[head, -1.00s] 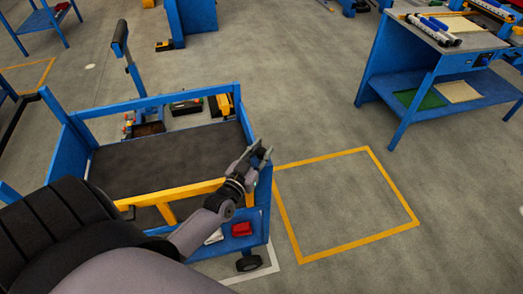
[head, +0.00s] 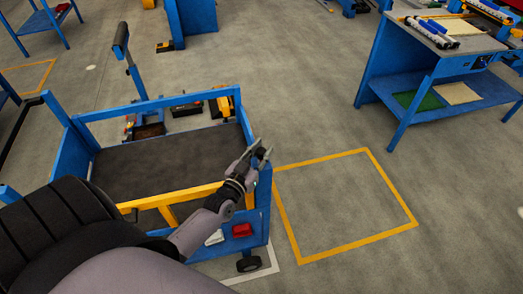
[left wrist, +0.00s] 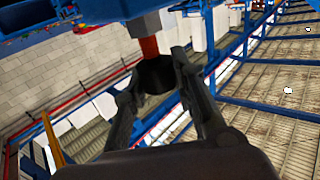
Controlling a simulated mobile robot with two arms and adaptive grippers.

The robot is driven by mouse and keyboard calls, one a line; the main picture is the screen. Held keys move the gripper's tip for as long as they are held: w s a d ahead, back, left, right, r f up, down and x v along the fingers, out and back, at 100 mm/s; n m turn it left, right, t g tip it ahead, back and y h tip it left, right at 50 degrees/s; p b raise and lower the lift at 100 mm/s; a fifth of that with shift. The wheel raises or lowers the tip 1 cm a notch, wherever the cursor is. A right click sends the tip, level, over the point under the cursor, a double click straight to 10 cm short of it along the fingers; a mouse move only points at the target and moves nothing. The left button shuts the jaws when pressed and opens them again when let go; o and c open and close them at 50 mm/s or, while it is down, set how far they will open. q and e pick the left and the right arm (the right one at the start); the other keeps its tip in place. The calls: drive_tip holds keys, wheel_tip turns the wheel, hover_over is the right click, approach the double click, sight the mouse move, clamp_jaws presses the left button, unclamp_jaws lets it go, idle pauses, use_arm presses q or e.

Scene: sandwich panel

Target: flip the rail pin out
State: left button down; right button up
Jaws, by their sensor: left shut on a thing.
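The blue cart (head: 262,196) stands in front of me with its yellow rail (head: 172,198) along the near side. My left gripper (head: 261,150) is at the cart's right end, by the upper near corner. In the left wrist view, the fingers of my left gripper (left wrist: 158,84) are around the rail pin, which shows a dark round end (left wrist: 157,76) and a red stem (left wrist: 149,47) below a grey block. The pin is too small and covered to make out in the head view. My right gripper is not in view.
The cart's dark deck (head: 165,160) is empty. Its lower shelf holds a red box (head: 241,230) and a white item (head: 215,237). A yellow floor square (head: 345,252) to the right is clear. A blue workbench (head: 390,70) stands at the back right.

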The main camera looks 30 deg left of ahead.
use_arm(q)
drive_tip(key=shift+r, duration=0.7)
drive_tip(key=shift+w+f, duration=0.1)
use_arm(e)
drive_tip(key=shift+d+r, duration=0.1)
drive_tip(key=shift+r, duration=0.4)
use_arm(q)
drive_tip(key=c, duration=1.8)
unclamp_jaws()
drive_tip(key=o, duration=0.5)
